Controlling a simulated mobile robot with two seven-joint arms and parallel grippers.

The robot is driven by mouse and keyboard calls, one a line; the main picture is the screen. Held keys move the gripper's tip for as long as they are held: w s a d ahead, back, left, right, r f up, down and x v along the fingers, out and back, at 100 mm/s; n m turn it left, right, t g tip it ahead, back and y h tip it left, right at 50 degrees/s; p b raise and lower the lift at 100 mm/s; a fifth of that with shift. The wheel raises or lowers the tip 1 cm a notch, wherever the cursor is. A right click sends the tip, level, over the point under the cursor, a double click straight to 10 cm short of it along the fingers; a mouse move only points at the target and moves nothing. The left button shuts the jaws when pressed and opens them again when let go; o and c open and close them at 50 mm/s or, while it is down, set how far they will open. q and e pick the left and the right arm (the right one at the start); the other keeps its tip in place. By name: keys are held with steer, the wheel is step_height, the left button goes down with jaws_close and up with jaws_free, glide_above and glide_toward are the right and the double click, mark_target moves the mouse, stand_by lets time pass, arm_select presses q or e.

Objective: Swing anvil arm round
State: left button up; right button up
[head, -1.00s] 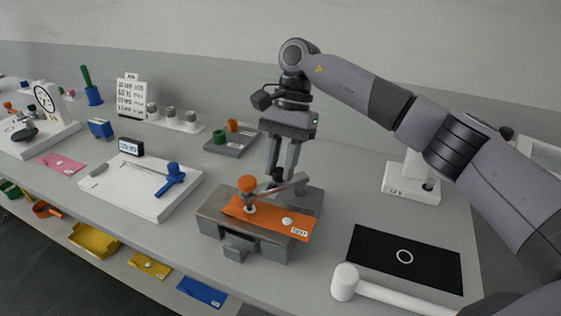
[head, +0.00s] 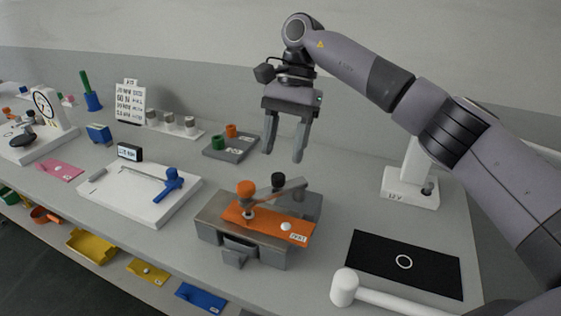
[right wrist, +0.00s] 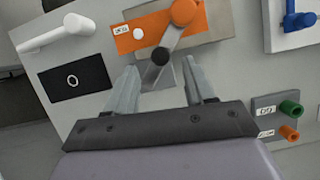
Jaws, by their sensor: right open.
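The anvil arm (head: 292,188) is a flat grey bar with an orange knob (head: 245,189) at one end and a black knob (head: 278,180) near the other. It lies across the grey anvil block (head: 213,213), slanting over an orange strip (head: 296,236) with a white label and a white button. My right gripper (head: 282,156) is open and empty, above the black knob and apart from it. In the right wrist view, the black knob (right wrist: 160,55) appears between the open fingertips, and the orange knob (right wrist: 184,11) lies beyond. My left gripper is out of view.
A white mallet (head: 345,285) and a black mat with a white ring (head: 380,255) lie right of the anvil. A white board with a blue handle (head: 150,208) is to the left. A grey tray with green and orange pegs (head: 232,152) stands behind.

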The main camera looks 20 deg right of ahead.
steer(key=shift+v, duration=1.2)
steer(key=shift+r, duration=0.1)
